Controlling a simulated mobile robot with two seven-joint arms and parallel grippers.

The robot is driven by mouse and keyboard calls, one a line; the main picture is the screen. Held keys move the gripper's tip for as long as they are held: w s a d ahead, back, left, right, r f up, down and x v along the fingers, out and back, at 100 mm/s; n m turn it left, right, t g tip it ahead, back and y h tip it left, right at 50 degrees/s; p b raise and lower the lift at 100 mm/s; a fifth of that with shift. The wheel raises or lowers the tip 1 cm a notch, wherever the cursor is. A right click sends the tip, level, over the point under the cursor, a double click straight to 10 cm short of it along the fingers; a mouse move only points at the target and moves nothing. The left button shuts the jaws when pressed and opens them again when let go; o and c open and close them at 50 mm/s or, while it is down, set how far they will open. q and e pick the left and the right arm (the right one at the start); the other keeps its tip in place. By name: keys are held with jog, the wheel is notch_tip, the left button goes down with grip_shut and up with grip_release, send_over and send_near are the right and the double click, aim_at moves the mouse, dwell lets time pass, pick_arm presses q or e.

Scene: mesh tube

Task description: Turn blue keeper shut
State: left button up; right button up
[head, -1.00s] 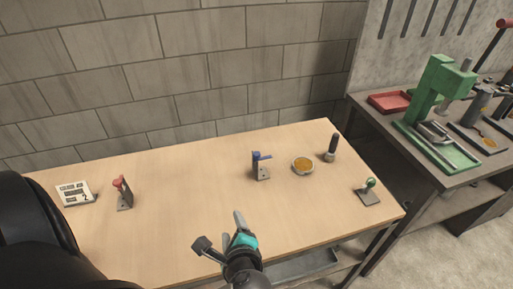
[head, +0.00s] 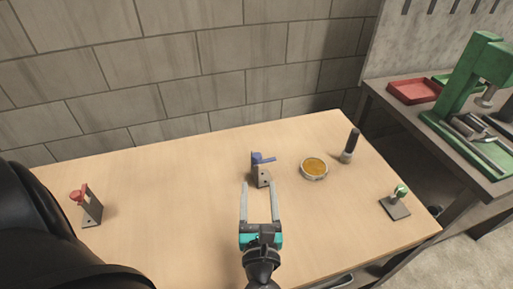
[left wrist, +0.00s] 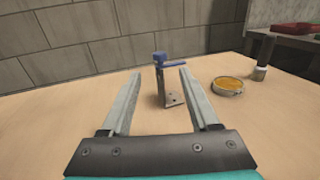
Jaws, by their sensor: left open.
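The blue keeper (head: 264,159) sits on top of a small upright grey metal bracket (head: 262,177) on the wooden table. Its blue arm points to the right. In the left wrist view the keeper (left wrist: 175,65) also shows, with its arm out to the right, seen between my finger tips and beyond them. My left gripper (head: 260,185) is open and empty, its fingers pointing at the bracket from the near side. I cannot tell how small the gap between fingertips and bracket is. My right gripper is not in view.
On the wooden table (head: 165,190), a red-topped bracket (head: 79,197) stands at left. A round dish with orange contents (head: 314,168), a dark cylinder (head: 351,145) and a green-knobbed piece (head: 400,192) are at right. A side bench holds a red tray (head: 414,90) and green press (head: 465,90).

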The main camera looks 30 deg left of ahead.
pick_arm(q)
jog(key=b+x, duration=0.1)
jog(key=x, duration=1.3)
jog(key=shift+w+a, duration=0.2)
jog(key=shift+a, duration=0.1)
jog(key=shift+r, duration=0.1)
grip_shut()
